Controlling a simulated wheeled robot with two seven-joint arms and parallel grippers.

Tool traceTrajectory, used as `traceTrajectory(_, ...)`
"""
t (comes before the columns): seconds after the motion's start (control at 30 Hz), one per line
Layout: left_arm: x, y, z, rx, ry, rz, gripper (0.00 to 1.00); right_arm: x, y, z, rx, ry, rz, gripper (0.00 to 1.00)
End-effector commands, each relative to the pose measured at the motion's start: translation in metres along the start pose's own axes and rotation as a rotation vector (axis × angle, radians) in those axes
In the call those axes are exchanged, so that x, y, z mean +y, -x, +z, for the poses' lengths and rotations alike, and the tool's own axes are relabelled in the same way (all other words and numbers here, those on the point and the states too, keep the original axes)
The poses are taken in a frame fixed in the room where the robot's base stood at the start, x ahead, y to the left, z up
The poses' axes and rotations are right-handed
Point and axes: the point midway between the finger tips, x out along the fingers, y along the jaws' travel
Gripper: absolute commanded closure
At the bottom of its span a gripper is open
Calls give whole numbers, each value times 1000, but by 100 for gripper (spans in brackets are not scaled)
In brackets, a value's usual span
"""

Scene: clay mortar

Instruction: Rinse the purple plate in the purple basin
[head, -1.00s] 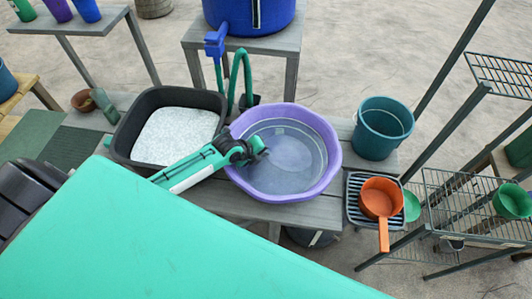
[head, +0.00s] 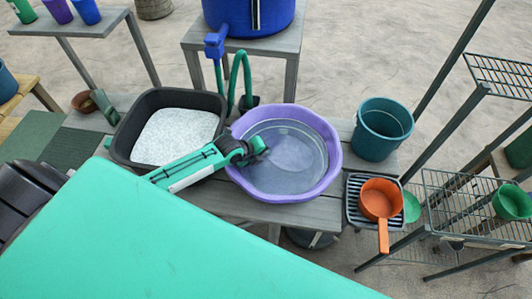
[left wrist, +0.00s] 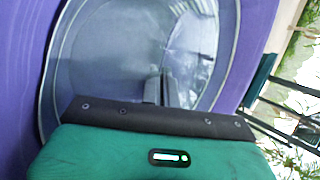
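The purple basin (head: 333,150) stands on the grey bench and holds water, with a pale ring around the water. My left gripper (head: 260,148) reaches over the basin's left rim, with its tips inside the basin. In the left wrist view, the basin's purple wall (left wrist: 250,45) surrounds the water, and the gripper's two narrow fingers (left wrist: 157,88) are close together, pointing down into it. I cannot make out the purple plate in either view, nor whether the fingers hold something. My right gripper is not in view.
A black tub (head: 128,130) of white material stands left of the basin, close under my left arm. A teal bucket (head: 382,128) and an orange pan (head: 380,198) on a striped tray stand to the right. A blue barrel (head: 270,15) with a tap stands behind.

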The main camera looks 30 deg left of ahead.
Motion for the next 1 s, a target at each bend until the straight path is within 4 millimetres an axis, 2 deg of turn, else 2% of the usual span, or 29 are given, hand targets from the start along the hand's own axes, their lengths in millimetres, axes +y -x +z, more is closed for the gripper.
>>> traceTrajectory(0.37,-5,-2,-5,3,2,0,100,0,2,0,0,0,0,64)
traceTrajectory(1.0,-48,45,6,3,1,0,100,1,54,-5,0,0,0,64)
